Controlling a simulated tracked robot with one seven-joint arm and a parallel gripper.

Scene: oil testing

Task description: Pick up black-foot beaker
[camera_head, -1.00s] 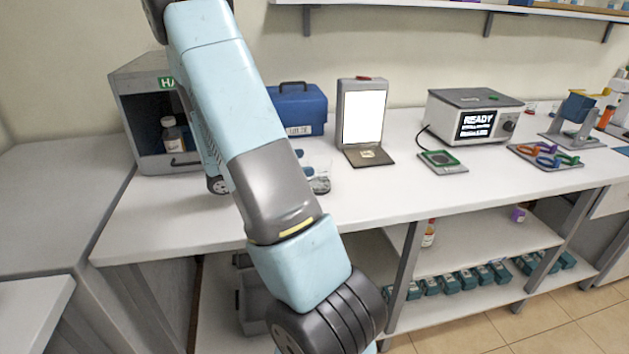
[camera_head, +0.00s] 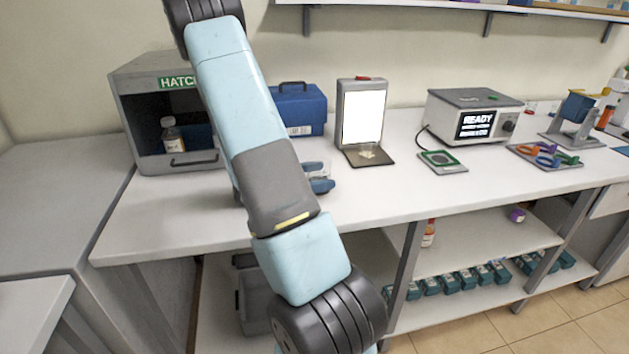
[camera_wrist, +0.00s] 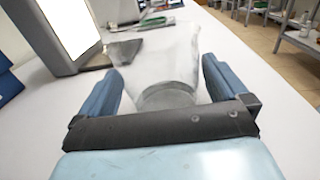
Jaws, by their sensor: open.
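A clear glass beaker (camera_wrist: 160,55) with a dark grey foot stands on the white bench, seen in the wrist view. My gripper (camera_wrist: 163,70) is open, with one blue finger on each side of the beaker. Gaps seem to show between the fingers and the glass, but I cannot tell about contact. In the head view, my gripper (camera_head: 320,178) is low over the bench beside my forearm, and the fingers hide most of the beaker.
A bright lit panel (camera_head: 363,115) on a dark base stands behind the gripper. A blue case (camera_head: 300,108) and a grey hatch box (camera_head: 150,95) holding a bottle stand behind my arm. A READY device (camera_head: 475,115) and a green-topped pad (camera_head: 441,160) are to the right.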

